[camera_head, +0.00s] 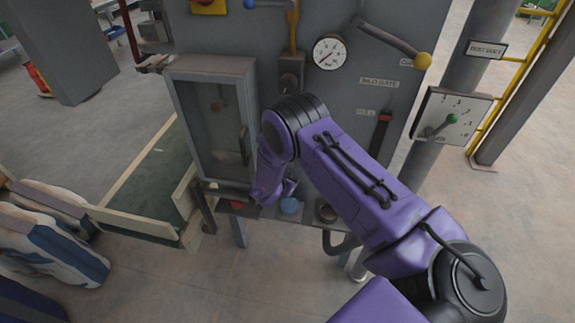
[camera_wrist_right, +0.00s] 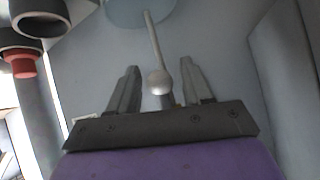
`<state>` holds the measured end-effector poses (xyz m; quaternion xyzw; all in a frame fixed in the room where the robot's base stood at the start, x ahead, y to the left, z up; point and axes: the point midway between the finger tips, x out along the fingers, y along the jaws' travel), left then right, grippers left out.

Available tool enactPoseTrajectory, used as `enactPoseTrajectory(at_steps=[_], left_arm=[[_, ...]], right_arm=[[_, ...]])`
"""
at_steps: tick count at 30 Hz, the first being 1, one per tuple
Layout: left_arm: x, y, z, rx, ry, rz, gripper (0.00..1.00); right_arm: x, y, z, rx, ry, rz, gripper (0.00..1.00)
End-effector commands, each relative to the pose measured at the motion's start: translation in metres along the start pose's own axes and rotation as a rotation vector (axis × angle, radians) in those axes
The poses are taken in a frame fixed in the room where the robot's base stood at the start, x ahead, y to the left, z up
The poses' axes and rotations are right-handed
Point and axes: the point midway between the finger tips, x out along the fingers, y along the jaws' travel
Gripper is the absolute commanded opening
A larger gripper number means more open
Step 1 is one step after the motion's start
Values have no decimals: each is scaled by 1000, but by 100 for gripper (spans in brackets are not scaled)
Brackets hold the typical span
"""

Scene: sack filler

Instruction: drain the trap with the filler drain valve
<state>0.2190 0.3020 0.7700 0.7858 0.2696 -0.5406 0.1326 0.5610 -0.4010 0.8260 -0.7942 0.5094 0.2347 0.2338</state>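In the right wrist view a thin grey lever with a round pale knob (camera_wrist_right: 159,83) hangs from a pale blue disc (camera_wrist_right: 140,8). I cannot tell for sure whether this is the drain valve. My right gripper (camera_wrist_right: 160,68) is open, with one finger on each side of the lever. The knob sits between the fingers, with gaps visible on both sides. In the head view my purple right arm crosses the filler's front, its hand low beside the glazed cabinet (camera_head: 215,125); the fingers and lever cannot be made out there. My left gripper is out of view.
The filler panel carries a round gauge (camera_head: 330,52), a yellow-knobbed lever (camera_head: 423,61) and a red-topped slot handle (camera_head: 385,117). Sacks (camera_head: 45,240) lie left. A dark pipe end (camera_wrist_right: 40,17) is near the right gripper.

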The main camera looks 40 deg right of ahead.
Motion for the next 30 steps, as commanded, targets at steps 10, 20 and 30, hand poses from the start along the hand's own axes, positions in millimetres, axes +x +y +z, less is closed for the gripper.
enactPoseTrajectory(at_steps=[10, 20, 30], left_arm=[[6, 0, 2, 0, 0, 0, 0], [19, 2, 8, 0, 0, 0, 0], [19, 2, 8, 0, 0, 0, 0]], right_arm=[[-20, -2, 2, -1, -2, -3, 50], [-92, -1, 1, 0, -2, -3, 50], [-106, 0, 0, -1, -1, 0, 50]])
